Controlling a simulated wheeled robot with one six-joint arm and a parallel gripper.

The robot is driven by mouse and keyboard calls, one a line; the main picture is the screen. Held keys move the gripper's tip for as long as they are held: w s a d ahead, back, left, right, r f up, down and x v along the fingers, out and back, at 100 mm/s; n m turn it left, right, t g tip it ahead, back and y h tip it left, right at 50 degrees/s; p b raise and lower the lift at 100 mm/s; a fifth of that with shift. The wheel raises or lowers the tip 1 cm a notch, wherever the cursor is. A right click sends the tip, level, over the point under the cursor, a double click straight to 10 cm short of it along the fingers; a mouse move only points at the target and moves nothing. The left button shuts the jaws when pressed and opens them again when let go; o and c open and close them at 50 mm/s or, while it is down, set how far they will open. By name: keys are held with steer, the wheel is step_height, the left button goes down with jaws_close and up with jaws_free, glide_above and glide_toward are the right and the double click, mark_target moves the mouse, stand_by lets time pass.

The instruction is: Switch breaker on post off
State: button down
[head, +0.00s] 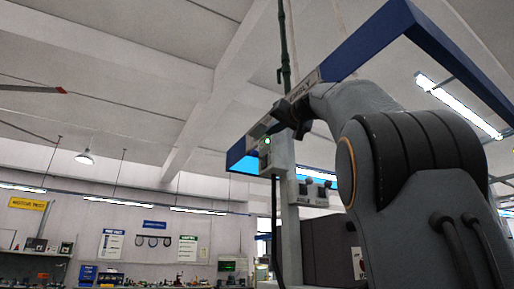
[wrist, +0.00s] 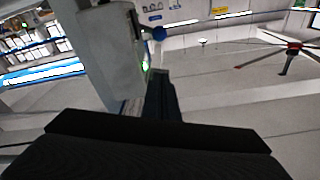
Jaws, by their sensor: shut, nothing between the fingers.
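The breaker is a grey box (wrist: 108,52) at the left of the wrist view, tilted in the picture. A lever with a blue ball knob (wrist: 158,33) sticks out from its side, and a green light (wrist: 145,66) glows below the knob. In the head view the box (head: 277,157) sits on the pale post (head: 291,240), with its green light showing. My gripper (wrist: 160,74) is shut and empty, its fingertips just below the knob in the picture, beside the green light. Whether the fingers touch the lever I cannot tell. In the head view my arm partly covers the upper post.
A blue overhead frame (head: 370,40) runs close above my arm. Smaller switch boxes (head: 314,192) are right of the post. A dark cabinet (head: 325,250) stands behind it. A workbench (head: 170,286) lines the far wall. Open air lies right of the knob in the wrist view.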

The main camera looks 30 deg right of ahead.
steer(key=r+p, duration=0.2)
steer(key=p, duration=0.5)
glide_above(257, 155)
steer(key=d, duration=0.2)
steer(key=shift+s+a+f, duration=0.15)
steer(key=shift+s+f, duration=0.1)
steer(key=shift+s, duration=0.15)
steer(key=shift+w+a+f, duration=0.1)
steer(key=shift+w+f, duration=0.1)
steer(key=shift+s+a+f+b, duration=0.15)
steer(key=shift+f+b, duration=0.1)
steer(key=shift+f, duration=0.35)
steer(key=shift+s+a+f+b, duration=0.1)
steer(key=shift+a+f+b, duration=0.15)
steer(key=shift+f, duration=0.35)
steer(key=shift+s+a+f+b, duration=0.15)
steer(key=shift+f+b, duration=0.1)
steer(key=shift+f, duration=0.35)
steer(key=shift+a+f+n+b, duration=0.15)
steer(key=shift+n+b, duration=0.15)
steer(key=shift+b, duration=0.25)
